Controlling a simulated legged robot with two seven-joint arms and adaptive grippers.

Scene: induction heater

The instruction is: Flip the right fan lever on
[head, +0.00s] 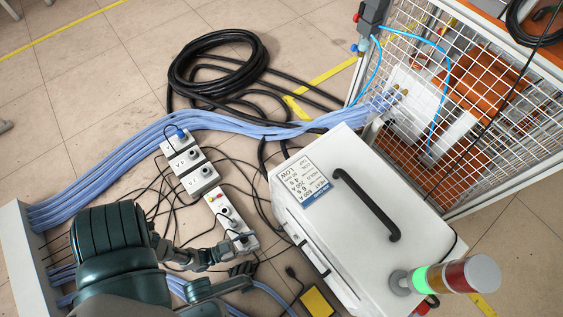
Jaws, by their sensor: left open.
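I cannot pick out the right fan lever in the head view. A white machine cabinet (345,230) with a black handle and a printed label stands at lower right of centre. Its front side is seen only at a steep angle, so any controls there are hidden or too small to tell. My left gripper (243,255) is at the lower middle, left of the cabinet. It is open, with its fingers pointing right, and appears empty. My right gripper is not in view.
Blue hoses (150,140) run to a mesh cage (500,90). A black cable coil (215,65) lies behind. A signal tower (455,276), lit green, projects at lower right. The tiled floor is clear at upper left.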

